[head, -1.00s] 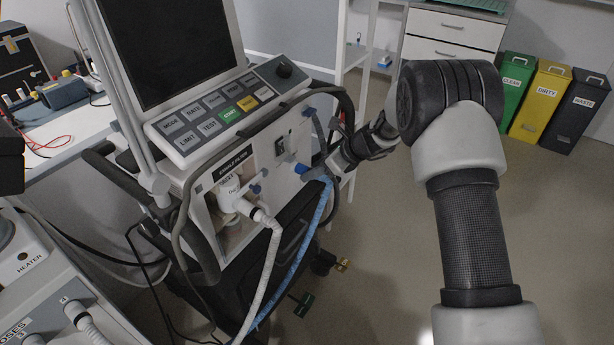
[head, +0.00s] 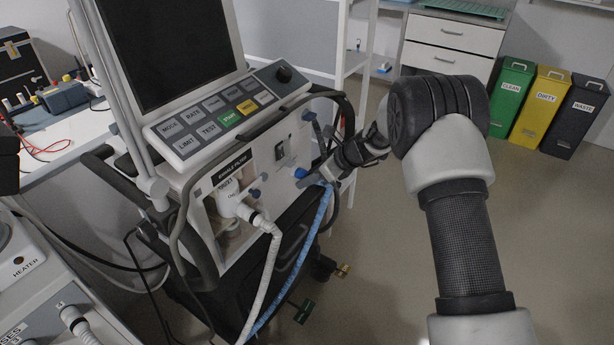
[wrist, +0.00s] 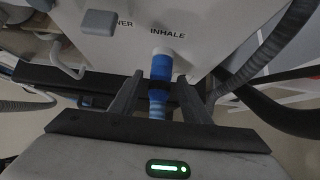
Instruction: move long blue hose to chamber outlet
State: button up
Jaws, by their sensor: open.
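The long blue hose (head: 314,225) hangs from the lower right of the ventilator's front panel. In the wrist view its blue end cuff (wrist: 161,68) sits on a pale port under the INHALE label. My gripper (head: 314,176) is at that port. In the wrist view my open gripper (wrist: 160,95) has one finger on each side of the cuff and hose, with gaps visible. The heater unit (head: 20,262) is cut off at the left edge of the head view. I cannot make out a chamber outlet there.
A white hose (head: 268,270) hangs from the exhale side, left of the blue one. A dark hose loop (head: 348,115) runs close to my wrist. A hose-marked unit (head: 50,315) stands lower left. The floor (head: 400,240) at right is clear before the bins (head: 535,105).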

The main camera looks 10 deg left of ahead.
grip_shut()
jog(key=shift+s+d, duration=0.1)
jog(key=shift+d, duration=0.1)
dwell(0.3)
jog(key=shift+s+d+b, duration=0.1)
jog(key=shift+s+d, duration=0.15)
jog(key=shift+d, duration=0.5)
jog(key=shift+s+d+b, duration=0.15)
jog(key=shift+s+d, duration=0.15)
jog(key=shift+d, duration=0.5)
jog(key=shift+s+d+b, duration=0.1)
jog(key=shift+s+d, duration=0.15)
jog(key=shift+d, duration=0.5)
jog(key=shift+d, duration=0.1)
